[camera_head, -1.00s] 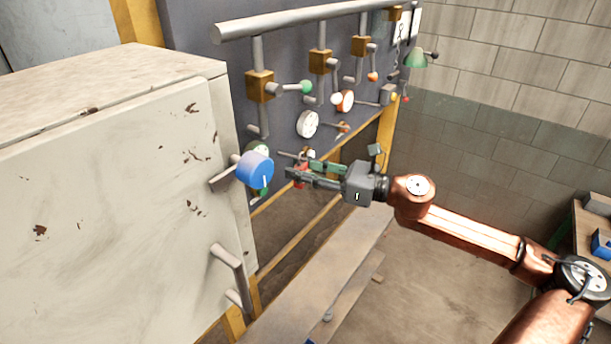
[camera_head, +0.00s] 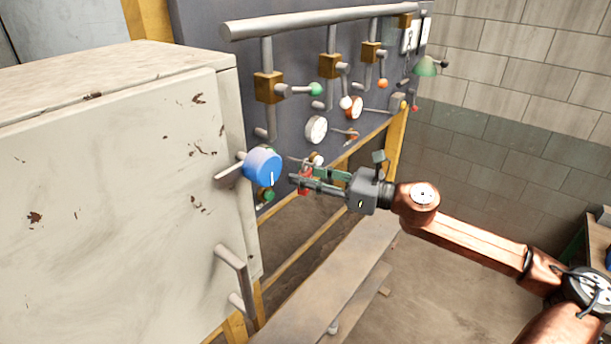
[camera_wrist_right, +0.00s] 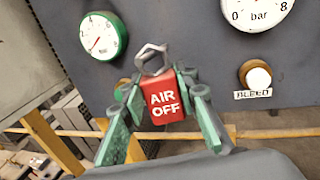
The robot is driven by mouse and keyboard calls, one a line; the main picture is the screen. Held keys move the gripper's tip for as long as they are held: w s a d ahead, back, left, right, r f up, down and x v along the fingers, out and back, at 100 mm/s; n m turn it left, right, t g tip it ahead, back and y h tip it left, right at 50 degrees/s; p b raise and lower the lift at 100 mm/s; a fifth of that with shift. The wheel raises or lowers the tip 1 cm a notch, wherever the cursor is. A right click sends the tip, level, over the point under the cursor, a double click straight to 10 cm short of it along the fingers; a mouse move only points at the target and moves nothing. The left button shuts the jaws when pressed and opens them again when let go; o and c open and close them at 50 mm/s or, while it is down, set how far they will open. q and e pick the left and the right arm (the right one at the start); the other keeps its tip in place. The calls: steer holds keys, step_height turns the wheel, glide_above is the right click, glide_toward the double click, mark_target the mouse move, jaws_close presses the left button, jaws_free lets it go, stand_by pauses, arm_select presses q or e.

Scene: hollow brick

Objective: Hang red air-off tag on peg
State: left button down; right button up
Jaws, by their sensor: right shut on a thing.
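The red tag (camera_wrist_right: 164,98), lettered "AIR OFF", is upright between the two green fingers of my right gripper (camera_wrist_right: 163,107), which is shut on it. A grey ring (camera_wrist_right: 152,60) stands at the tag's top, in front of the panel. In the head view, the tag (camera_head: 306,180) shows partly behind the fingers of my right gripper (camera_head: 299,179). The gripper is in front of the panel, just right of the blue knob. A thin grey rod (camera_head: 297,159) shows just above the fingers; I cannot tell if it is the peg. My left gripper is out of view.
The dark panel (camera_head: 215,60) carries pipes, valves and gauges. A green-rimmed gauge (camera_wrist_right: 103,36) and a "BLEED" knob (camera_wrist_right: 257,76) flank the tag. The blue knob (camera_head: 262,167) and white cabinet (camera_head: 120,200) stand left. A bench (camera_head: 325,290) lies below.

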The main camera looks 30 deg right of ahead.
steer(key=o, duration=1.1)
steer(key=shift+s, duration=0.1)
steer(key=v, duration=1.1)
steer(key=shift+s+d, duration=0.25)
steer(key=shift+d, duration=0.1)
